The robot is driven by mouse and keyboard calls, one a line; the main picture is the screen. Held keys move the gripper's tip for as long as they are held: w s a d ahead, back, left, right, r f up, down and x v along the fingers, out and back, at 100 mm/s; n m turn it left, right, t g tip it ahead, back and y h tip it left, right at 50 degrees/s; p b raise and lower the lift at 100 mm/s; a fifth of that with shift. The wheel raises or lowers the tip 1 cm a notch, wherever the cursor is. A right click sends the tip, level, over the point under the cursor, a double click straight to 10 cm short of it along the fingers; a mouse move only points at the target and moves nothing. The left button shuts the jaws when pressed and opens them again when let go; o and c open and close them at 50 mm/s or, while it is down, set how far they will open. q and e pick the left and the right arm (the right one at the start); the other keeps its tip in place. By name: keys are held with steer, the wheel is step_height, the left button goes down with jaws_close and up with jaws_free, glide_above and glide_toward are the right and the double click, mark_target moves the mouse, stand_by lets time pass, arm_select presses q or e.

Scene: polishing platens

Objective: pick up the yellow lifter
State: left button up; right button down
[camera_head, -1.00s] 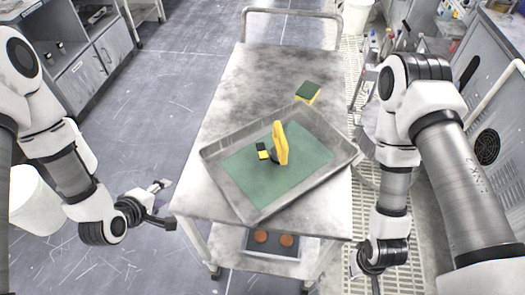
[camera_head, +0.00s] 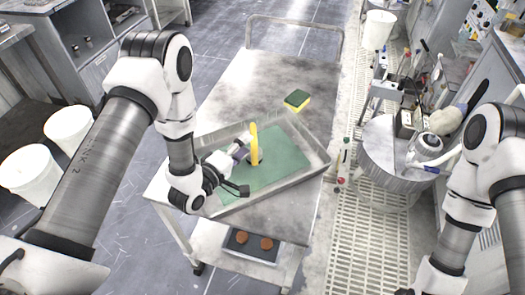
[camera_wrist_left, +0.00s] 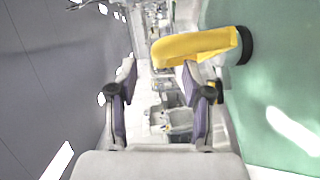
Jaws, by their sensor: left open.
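The yellow lifter (camera_head: 254,142) stands upright in the grey tray (camera_head: 322,160), on its green mat (camera_head: 285,165). In the left wrist view the lifter (camera_wrist_left: 195,45) has a black end at the right, near the green mat. My left gripper (camera_head: 240,170) is open, at the left part of the tray, close beside the lifter. In the left wrist view the gripper (camera_wrist_left: 160,78) has its right finger in front of the lifter's lower edge; the lifter's free end reaches across ahead of the gap. Whether they touch, I cannot tell. My right gripper is out of view.
The tray sits on a metal cart (camera_head: 275,85). A green and yellow sponge (camera_head: 297,99) lies behind the tray. Brown discs (camera_head: 266,243) lie on the lower shelf. White buckets (camera_head: 70,128) stand at the left and a round metal drum (camera_head: 385,165) at the right.

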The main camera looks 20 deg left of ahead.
mark_target(254, 136)
arm_select(q)
steer(key=p+x, duration=0.1)
steer(key=x, duration=0.3)
steer(key=shift+w+d+p, duration=0.15)
steer(key=shift+d+p, duration=0.15)
steer(key=shift+p, duration=0.1)
steer(key=shift+w+d, duration=0.2)
steer(key=shift+d, duration=0.05)
steer(key=shift+a+f, duration=0.1)
steer(key=shift+a, duration=0.05)
steer(key=shift+c, duration=0.4)
steer(key=shift+a, duration=0.15)
steer(key=c, duration=0.5)
jaws_close()
